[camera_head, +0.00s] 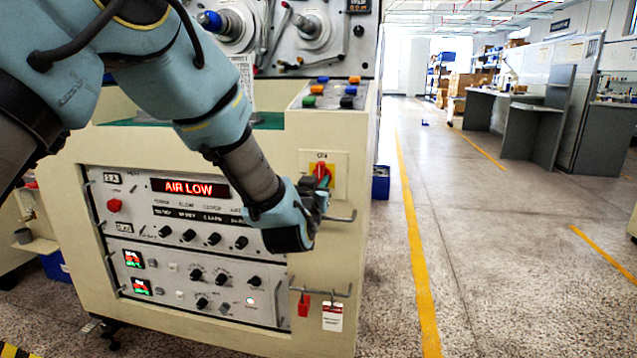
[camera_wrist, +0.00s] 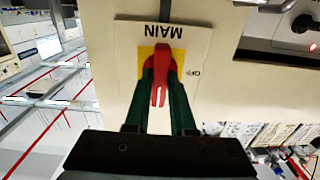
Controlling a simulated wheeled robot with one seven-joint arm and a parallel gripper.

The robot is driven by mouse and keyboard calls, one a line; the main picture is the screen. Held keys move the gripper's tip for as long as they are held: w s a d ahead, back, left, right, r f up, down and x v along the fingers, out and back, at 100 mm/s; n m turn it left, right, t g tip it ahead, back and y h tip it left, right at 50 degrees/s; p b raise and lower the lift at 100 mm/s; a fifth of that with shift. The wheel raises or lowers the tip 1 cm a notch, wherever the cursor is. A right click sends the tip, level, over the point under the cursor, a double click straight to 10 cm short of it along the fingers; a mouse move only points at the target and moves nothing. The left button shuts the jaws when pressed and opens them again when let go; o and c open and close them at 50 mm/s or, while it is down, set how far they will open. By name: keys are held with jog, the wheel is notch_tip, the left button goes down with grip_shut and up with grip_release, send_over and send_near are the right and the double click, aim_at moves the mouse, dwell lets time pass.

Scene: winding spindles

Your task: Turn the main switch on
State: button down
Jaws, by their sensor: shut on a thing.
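The main switch is a red handle on a yellow square, set in a pale plate on the machine's front. In the head view, the red handle (camera_head: 320,169) shows just above my gripper (camera_head: 324,182). In the wrist view, the red handle (camera_wrist: 161,66) lies between the two green fingers of my gripper (camera_wrist: 161,82), which are shut on it from both sides. The plate (camera_wrist: 200,45) carries upside-down MAIN lettering and a smaller label that looks like OFF. My gripper hides the lower part of the switch in the head view.
A control panel with a red AIR LOW display (camera_head: 190,188) and several knobs is left of the switch. A metal handle (camera_head: 322,291) and a red tag (camera_head: 304,305) hang below. Coloured buttons (camera_head: 335,92) sit above. The floor to the right is open.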

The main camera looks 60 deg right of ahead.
jog(key=shift+f, duration=0.1)
jog(key=c, duration=0.8)
grip_release()
jog(key=shift+o, duration=0.2)
jog(key=v, duration=1)
jog(key=shift+s+a, duration=0.15)
jog(key=shift+a, duration=0.25)
